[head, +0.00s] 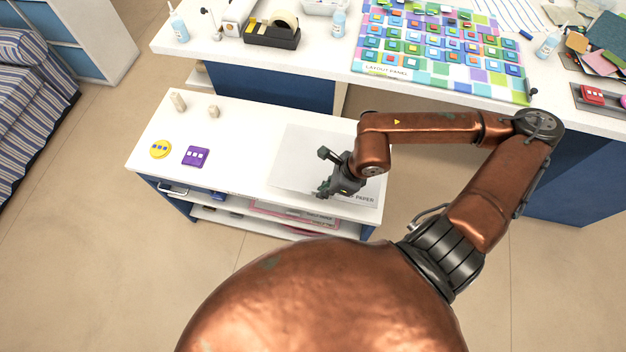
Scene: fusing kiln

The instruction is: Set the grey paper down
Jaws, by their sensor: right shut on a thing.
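The grey paper (296,158) is a pale sheet lying flat, or very nearly flat, over the right end of the low white cabinet's top (240,130). Printed lettering ending in "PAPER" shows at its lower right corner, partly covered by my arm. My right gripper (328,174) is over the sheet's right half, pointing left and down. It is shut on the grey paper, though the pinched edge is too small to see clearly. I cannot tell whether the whole sheet touches the top. My left gripper is not in view.
On the cabinet top's left stand a yellow round piece (160,149), a purple square piece (196,156) and two small beige pegs (178,101). Behind is a white worktable (330,65) with a colourful layout panel (440,45), a tape dispenser (273,34) and bottles. The cabinet top's middle is clear.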

